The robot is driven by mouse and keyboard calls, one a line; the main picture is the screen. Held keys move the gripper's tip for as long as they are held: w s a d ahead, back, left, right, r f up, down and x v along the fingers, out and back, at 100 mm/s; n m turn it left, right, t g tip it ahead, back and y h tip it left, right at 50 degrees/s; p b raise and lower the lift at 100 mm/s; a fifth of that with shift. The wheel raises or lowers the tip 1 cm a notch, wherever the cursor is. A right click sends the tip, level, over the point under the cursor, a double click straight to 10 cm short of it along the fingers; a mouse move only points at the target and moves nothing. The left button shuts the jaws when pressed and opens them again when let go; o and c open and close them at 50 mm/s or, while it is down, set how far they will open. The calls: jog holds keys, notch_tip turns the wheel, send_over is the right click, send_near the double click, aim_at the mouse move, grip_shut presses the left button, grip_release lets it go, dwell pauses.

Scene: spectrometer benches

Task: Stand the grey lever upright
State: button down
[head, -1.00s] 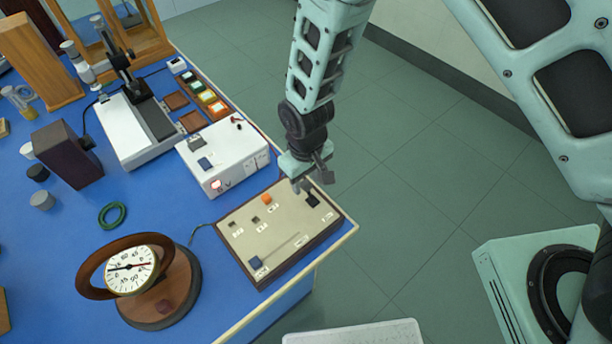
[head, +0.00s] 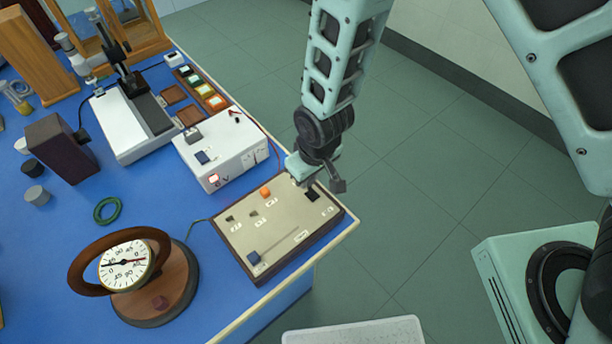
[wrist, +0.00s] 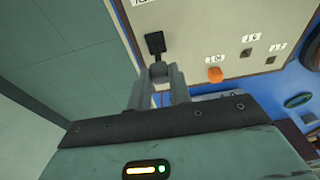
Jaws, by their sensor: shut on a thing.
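The beige control panel (head: 275,245) sits at the near right corner of the blue bench. Its black lever mount (head: 312,194) is near the far right corner and also shows in the wrist view (wrist: 155,42). My gripper (head: 338,185) is just right of this mount, by the panel's right edge. In the wrist view, my gripper (wrist: 160,78) is closed on the rounded end of the grey lever (wrist: 159,70), beside the black mount. The fingers hide most of the lever, so its exact tilt is hard to tell.
The panel also carries an orange knob (head: 265,193), two small switches and a blue slider (head: 254,258). A white power box (head: 225,150) stands behind it. A round dial instrument (head: 127,265) is at left. Open floor lies right of the bench.

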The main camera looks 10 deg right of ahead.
jog(key=t+b, duration=0.1)
jog(key=b, duration=0.1)
jog(key=s+d+t+y+b, duration=0.1)
jog(key=b, duration=0.1)
jog(key=shift+s+f+t+y+b, duration=0.25)
jog(key=shift+s+t+y+b, duration=0.05)
jog(key=shift+s+d+r+t+y+b, duration=0.2)
jog(key=shift+r+t+y+b, duration=0.1)
jog(key=shift+b, duration=0.1)
jog(key=c, duration=1.3)
grip_release()
jog(key=p+v, duration=1.7)
jog(key=p, duration=0.8)
jog(key=shift+r, duration=0.2)
jog(key=shift+a+f, duration=0.1)
jog(key=shift+a, duration=0.05)
